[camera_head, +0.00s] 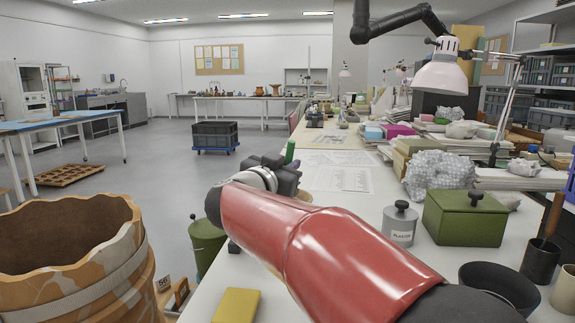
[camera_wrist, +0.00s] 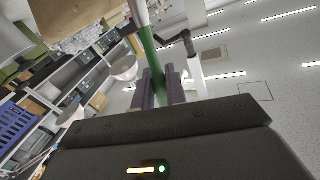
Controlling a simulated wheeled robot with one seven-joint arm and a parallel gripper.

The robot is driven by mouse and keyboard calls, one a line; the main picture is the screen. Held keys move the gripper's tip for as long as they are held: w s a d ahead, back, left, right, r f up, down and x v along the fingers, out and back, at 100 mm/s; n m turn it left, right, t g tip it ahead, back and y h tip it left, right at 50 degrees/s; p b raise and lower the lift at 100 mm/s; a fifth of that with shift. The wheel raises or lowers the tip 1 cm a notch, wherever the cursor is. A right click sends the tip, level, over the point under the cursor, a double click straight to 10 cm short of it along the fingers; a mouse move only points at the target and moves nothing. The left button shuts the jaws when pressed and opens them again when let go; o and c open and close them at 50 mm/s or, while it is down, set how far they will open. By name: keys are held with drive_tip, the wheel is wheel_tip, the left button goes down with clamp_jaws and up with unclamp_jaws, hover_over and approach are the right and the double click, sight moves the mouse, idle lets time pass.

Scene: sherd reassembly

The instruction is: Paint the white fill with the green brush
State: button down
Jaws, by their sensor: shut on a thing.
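The green brush (camera_wrist: 151,52) is between the two fingers of my gripper (camera_wrist: 163,84) in the wrist view, with a pale part at its upper end. In the head view my gripper (camera_head: 284,176) is beyond my red arm link, above the white table, and a short green piece of the brush (camera_head: 290,152) shows above it. A large orange-brown pot (camera_head: 65,235) with a jagged rim stands at the lower left, apart from the gripper. Pale bands and patches run across its wall. I cannot tell which of them is the white fill. The brush tip is hidden in the head view.
A grey lidded plaster tin (camera_head: 400,224), a green box (camera_head: 465,216) and a dark bowl (camera_head: 499,288) stand on the table at right. A yellow block (camera_head: 236,305) lies at the near edge. A green bin (camera_head: 207,243) stands between pot and table. A lamp (camera_head: 441,75) overhangs the right side.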

drive_tip(key=shift+d, duration=0.1)
drive_tip(key=shift+s+p, duration=0.1)
drive_tip(key=shift+p, duration=0.7)
drive_tip(key=shift+s+d+p, duration=0.1)
drive_tip(key=shift+d+p, duration=0.25)
drive_tip(key=shift+p, duration=0.1)
drive_tip(key=shift+w+a+f+p, duration=0.1)
drive_tip(key=shift+w+a+p, duration=0.2)
drive_tip(key=shift+a, duration=0.1)
drive_tip(key=shift+s+a+p, duration=0.1)
drive_tip(key=shift+s+p, duration=0.3)
drive_tip(key=shift+p, duration=0.2)
idle(1.1)
